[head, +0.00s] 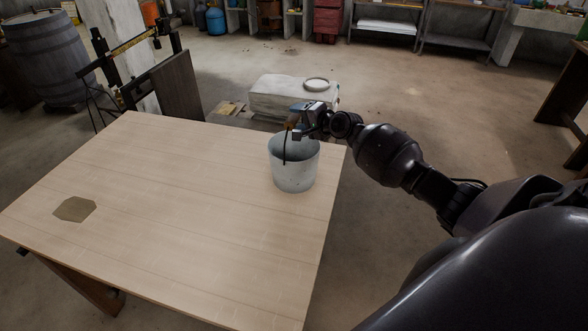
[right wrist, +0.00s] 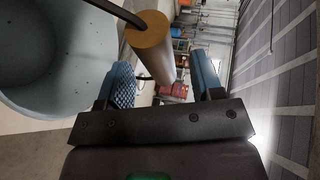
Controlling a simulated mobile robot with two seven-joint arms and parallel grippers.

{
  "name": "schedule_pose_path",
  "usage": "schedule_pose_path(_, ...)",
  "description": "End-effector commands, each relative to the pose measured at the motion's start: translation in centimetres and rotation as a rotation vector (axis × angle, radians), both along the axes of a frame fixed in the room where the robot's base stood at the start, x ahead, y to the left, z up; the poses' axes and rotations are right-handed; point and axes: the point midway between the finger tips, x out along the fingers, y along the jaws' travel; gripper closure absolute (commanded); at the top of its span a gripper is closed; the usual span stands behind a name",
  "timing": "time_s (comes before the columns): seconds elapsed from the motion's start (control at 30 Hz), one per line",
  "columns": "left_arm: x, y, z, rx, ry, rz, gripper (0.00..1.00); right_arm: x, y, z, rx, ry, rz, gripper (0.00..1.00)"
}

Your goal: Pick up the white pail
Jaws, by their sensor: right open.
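The white pail (head: 294,168) stands upright on the wooden table, near its right edge. It has a dark wire handle with a wooden grip (head: 291,122) raised above the rim. My right gripper (head: 297,117) is at the grip, above the pail. In the right wrist view the wooden grip (right wrist: 152,45) lies between the two blue-padded fingers (right wrist: 166,85), which stand apart. The pail's open inside (right wrist: 55,50) fills the left of that view. Whether a finger touches the grip I cannot tell. My left gripper is not in view.
The wooden table (head: 170,220) is mostly bare, with a flat brownish piece (head: 74,209) at its left. A pale block (head: 285,95) with a ring on it stands behind the table. A beam scale (head: 125,50) and a barrel (head: 48,57) are at the back left.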

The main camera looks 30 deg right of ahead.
Motion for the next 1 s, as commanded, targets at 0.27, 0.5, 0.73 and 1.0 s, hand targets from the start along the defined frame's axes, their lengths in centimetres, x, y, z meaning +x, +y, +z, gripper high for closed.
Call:
schedule_pose_path(0.27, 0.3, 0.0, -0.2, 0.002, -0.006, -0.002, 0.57, 2.1, 0.5, -0.7, 0.0, -0.001, 0.0, 0.4)
schedule_pose_path(0.5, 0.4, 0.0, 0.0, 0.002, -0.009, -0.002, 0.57, 2.1, 0.5, -0.7, 0.0, 0.0, 0.0, 0.43)
schedule_pose_path(0.73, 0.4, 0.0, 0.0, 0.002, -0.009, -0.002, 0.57, 2.1, 0.5, -0.7, 0.0, 0.0, 0.0, 0.78)
schedule_pose_path(1.0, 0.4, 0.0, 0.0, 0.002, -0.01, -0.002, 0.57, 2.0, 0.5, -0.7, 0.0, 0.0, 0.0, 1.0)
